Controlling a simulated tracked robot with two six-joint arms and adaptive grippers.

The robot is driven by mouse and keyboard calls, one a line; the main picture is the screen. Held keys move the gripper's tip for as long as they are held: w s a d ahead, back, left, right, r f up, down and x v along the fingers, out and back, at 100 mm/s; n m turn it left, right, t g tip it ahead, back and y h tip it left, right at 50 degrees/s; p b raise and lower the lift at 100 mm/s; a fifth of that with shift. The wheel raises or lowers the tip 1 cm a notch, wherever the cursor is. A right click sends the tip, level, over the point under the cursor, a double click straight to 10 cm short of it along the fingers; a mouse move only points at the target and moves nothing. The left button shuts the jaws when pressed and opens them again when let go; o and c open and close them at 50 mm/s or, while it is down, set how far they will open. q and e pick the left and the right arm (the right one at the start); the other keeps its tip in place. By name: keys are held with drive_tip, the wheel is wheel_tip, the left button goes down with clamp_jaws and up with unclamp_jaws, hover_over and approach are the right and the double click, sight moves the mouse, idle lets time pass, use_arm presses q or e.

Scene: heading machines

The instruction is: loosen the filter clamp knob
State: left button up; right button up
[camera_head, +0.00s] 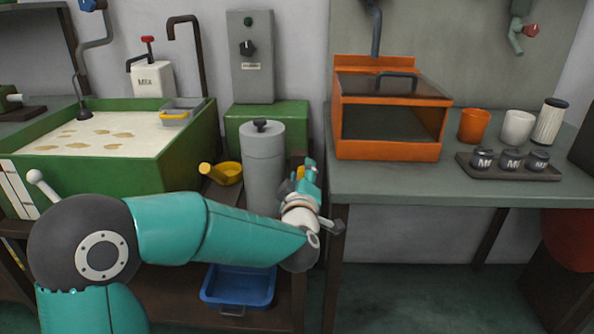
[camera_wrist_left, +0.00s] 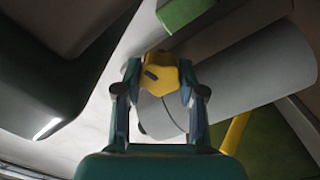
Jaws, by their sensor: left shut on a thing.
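A grey upright filter cylinder (camera_head: 263,165) with a black top handle (camera_head: 261,125) stands between the green tank and the grey workbench. It shows tilted in the left wrist view (camera_wrist_left: 245,72). The yellow clamp knob (camera_wrist_left: 160,74) is at its side; only a bit of yellow (camera_head: 299,173) shows in the head view. My left gripper (camera_head: 309,175) is at the cylinder's right side. In the left wrist view its two fingers (camera_wrist_left: 160,85) are shut on the yellow knob, one on each side. The cylinder's lower part is hidden behind my left arm. My right gripper is not in view.
A green tank (camera_head: 188,145) stands left, with a yellow scoop (camera_head: 226,172) beside the cylinder. A blue bin (camera_head: 238,285) is below. The workbench (camera_head: 400,180) at right holds an orange box (camera_head: 388,151), cups and a tray (camera_head: 508,173) of small weights.

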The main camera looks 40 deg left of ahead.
use_arm(q)
drive_tip(key=m, duration=0.1)
drive_tip(key=m+p, duration=0.1)
drive_tip(key=m, duration=0.2)
drive_tip(key=shift+d+f+m+p, duration=0.25)
drive_tip(key=shift+d+m+p, duration=0.05)
drive_tip(key=shift+m+p, duration=0.1)
drive_tip(key=m+p, duration=0.1)
drive_tip(key=m, duration=0.2)
drive_tip(key=shift+m, duration=0.3)
drive_tip(key=m+p, duration=0.2)
drive_tip(key=m, duration=0.1)
drive_tip(key=shift+m, duration=0.3)
drive_tip(key=shift+f+m+p, duration=0.15)
drive_tip(key=shift+m+p, duration=0.55)
drive_tip(key=shift+m, duration=1.1)
drive_tip(key=shift+w, duration=0.1)
drive_tip(key=o, duration=1.2)
drive_tip(key=shift+c, duration=0.2)
drive_tip(key=shift+r, duration=0.25)
